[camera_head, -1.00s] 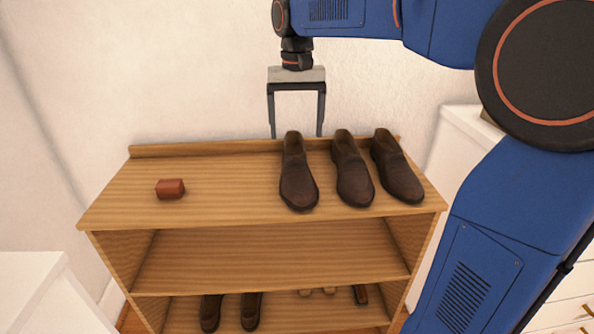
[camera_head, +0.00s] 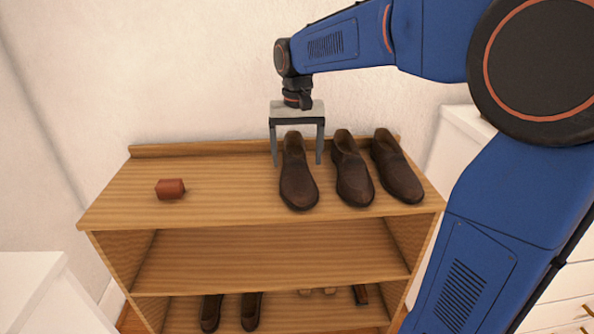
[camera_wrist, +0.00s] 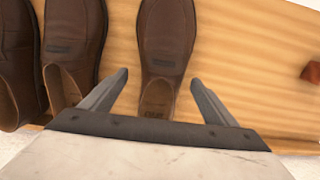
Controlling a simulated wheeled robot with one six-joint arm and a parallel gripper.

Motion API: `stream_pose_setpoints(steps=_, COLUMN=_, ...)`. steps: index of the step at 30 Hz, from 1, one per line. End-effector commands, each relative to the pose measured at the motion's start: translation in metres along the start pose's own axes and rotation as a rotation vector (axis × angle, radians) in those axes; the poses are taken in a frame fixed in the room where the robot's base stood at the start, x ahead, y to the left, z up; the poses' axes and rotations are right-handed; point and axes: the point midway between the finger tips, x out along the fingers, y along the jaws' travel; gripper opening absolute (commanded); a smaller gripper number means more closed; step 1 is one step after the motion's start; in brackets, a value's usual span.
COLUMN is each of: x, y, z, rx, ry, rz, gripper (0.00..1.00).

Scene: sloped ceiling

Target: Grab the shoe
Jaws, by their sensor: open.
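Several brown shoes stand on the top of a wooden shelf unit. The leftmost shoe (camera_head: 298,182) has its heel toward the wall and its toe toward the front. My gripper (camera_head: 297,164) is open above the heel end of this shoe, with one finger on each side. In the wrist view the same shoe (camera_wrist: 166,42) lies between the open fingertips of my gripper (camera_wrist: 160,80), its heel opening nearest the palm. I cannot tell whether the fingers touch it. A middle shoe (camera_head: 352,175) and a right shoe (camera_head: 396,170) stand to its right.
The shelf unit (camera_head: 228,205) has free top space on the left, around a small reddish-brown block (camera_head: 170,188). More dark shoes (camera_head: 251,310) stand on the lower shelf. A wall is close behind. White furniture stands at both sides.

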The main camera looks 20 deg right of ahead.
Motion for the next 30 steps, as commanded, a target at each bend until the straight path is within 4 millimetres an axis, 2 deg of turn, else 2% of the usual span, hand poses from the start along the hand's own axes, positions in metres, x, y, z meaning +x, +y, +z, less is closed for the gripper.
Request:
stream_pose_setpoints(steps=2, x=0.0, y=0.0, z=0.0, rx=0.0, ry=0.0, rz=0.0, gripper=0.81)
stream_pose_setpoints(steps=6, x=0.0, y=0.0, z=0.0, rx=0.0, ry=0.0, rz=0.0, gripper=0.48)
stream_pose_setpoints(steps=9, x=0.0, y=0.0, z=0.0, rx=0.0, ry=0.0, rz=0.0, gripper=0.26)
stream_pose_setpoints(steps=16, x=-0.002, y=0.0, z=0.0, rx=0.0, ry=0.001, rz=-0.001, gripper=0.26)
stream_pose_setpoints(steps=20, x=-0.011, y=0.0, z=-0.001, rx=0.0, ry=0.004, rz=-0.001, gripper=0.26)
stream_pose_setpoints(steps=30, x=-0.07, y=0.0, z=-0.001, rx=0.0, ry=0.004, rz=-0.002, gripper=0.26)
